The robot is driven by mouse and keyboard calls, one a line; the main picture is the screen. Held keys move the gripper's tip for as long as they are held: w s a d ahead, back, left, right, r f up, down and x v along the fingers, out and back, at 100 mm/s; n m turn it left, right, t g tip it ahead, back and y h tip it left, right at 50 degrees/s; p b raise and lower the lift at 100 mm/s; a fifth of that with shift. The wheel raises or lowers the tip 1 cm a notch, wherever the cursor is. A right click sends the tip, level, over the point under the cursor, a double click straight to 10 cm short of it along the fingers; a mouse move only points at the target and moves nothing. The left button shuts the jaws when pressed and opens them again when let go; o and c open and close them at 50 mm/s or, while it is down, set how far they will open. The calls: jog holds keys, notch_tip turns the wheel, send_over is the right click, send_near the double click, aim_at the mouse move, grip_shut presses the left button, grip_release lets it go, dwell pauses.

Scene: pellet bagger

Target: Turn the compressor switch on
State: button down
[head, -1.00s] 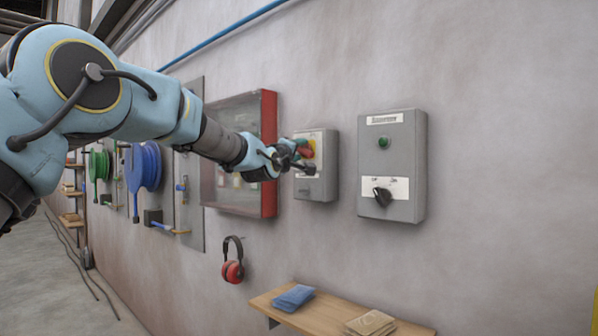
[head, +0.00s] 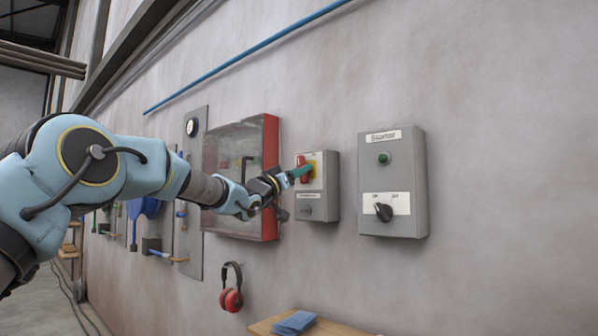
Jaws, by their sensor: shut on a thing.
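A small grey box (head: 318,205) on the wall carries a red rotary handle (head: 303,161) on a yellow plate, with a small grey knob below it. My gripper (head: 297,172) reaches this box from the left. Its green fingertip lies over the red handle, and the jaws are shut on it; the fingers hide part of the handle. The handle's visible part looks roughly upright. The print on this box is too small to read, so I cannot tell if it names the compressor.
A larger grey box (head: 418,190) to the right has a label that looks like "Starter", a green button (head: 383,158) and a black rotary knob (head: 384,212). A red-framed cabinet (head: 270,200) stands close left of my gripper. Red earmuffs (head: 231,298) hang below; a wooden shelf (head: 264,327) is lower right.

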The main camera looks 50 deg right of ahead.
jog(key=shift+m+g+p, duration=0.4)
jog(key=shift+m+g, duration=0.4)
jog(key=shift+m, duration=0.8)
jog(key=c, duration=0.7)
grip_release()
jog(key=b+v, duration=0.3)
jog(key=v, duration=0.7)
jog(key=shift+w+a+f+b, duration=0.15)
jog(key=shift+a+b, duration=0.2)
jog(key=shift+b, duration=0.05)
